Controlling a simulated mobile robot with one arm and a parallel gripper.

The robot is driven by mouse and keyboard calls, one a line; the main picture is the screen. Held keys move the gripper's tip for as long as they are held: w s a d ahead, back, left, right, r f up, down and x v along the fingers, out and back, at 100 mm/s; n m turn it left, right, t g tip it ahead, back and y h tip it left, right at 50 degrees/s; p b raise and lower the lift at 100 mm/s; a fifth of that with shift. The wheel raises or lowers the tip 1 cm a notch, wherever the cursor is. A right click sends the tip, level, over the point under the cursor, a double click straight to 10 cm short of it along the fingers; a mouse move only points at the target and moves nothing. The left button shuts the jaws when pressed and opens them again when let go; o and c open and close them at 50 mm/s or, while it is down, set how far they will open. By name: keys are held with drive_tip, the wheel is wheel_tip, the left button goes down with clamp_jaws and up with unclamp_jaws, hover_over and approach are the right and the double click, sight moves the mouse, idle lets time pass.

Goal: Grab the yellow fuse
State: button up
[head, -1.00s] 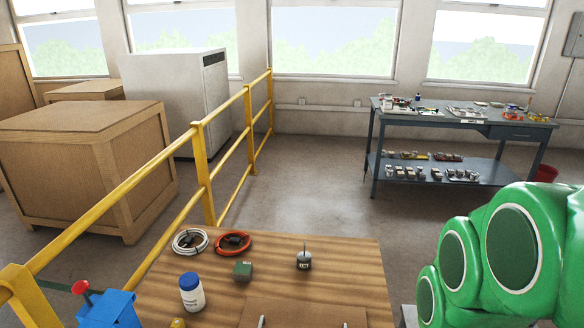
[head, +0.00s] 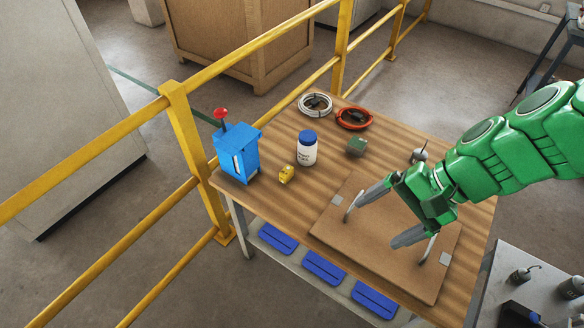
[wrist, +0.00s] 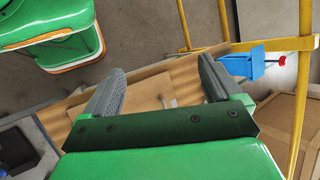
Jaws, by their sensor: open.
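The yellow fuse (head: 287,174) lies on the wooden table (head: 285,212), between the blue box and the white bottle, in the head view. I cannot make it out in the wrist view. My gripper (head: 377,221) is open and empty over the brown board, to the right of the fuse and well apart from it. Its two grey fingers, spread wide, also show in the wrist view (wrist: 160,70).
A blue box (head: 237,155) with a red knob stands left of the fuse. A blue-capped white bottle (head: 307,150) is close on its right. A green block (head: 356,146) and cable coils (head: 316,104) lie behind. A yellow railing (head: 185,120) runs along the table's far side.

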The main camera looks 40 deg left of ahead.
sight(291, 175)
drive_tip(key=w+a+f+m+y, duration=0.2)
drive_tip(key=w+a, duration=0.2)
drive_tip(key=a, duration=0.3)
drive_tip(key=w+a+f+m+g+y, duration=0.1)
drive_tip(key=w+a+f+m+y, duration=0.2)
drive_tip(key=a, duration=0.5)
drive_tip(key=w+a+f+m+y, duration=0.2)
drive_tip(key=w+a, duration=0.3)
drive_tip(key=a, duration=0.2)
drive_tip(key=w+a+f+m+t, duration=0.1)
drive_tip(key=w+a+f+m, duration=0.1)
drive_tip(key=f, duration=0.6)
drive_tip(key=w+a+f+m+t, duration=0.2)
drive_tip(key=w+f+m, duration=0.2)
drive_tip(key=f, duration=0.5)
drive_tip(key=w+a+f+m+t, duration=0.1)
drive_tip(key=w+a+f+m, duration=0.2)
drive_tip(key=f, duration=0.5)
drive_tip(key=shift+w+f+m+t+y, duration=0.2)
drive_tip(key=shift+m+t+y, duration=0.15)
drive_tip(key=shift+m, duration=0.35)
drive_tip(key=shift+x, duration=3.05)
drive_tip(key=shift+a+f, duration=0.2)
drive_tip(key=shift+a, duration=0.45)
drive_tip(key=shift+s, duration=0.1)
drive_tip(key=c, duration=1.1)
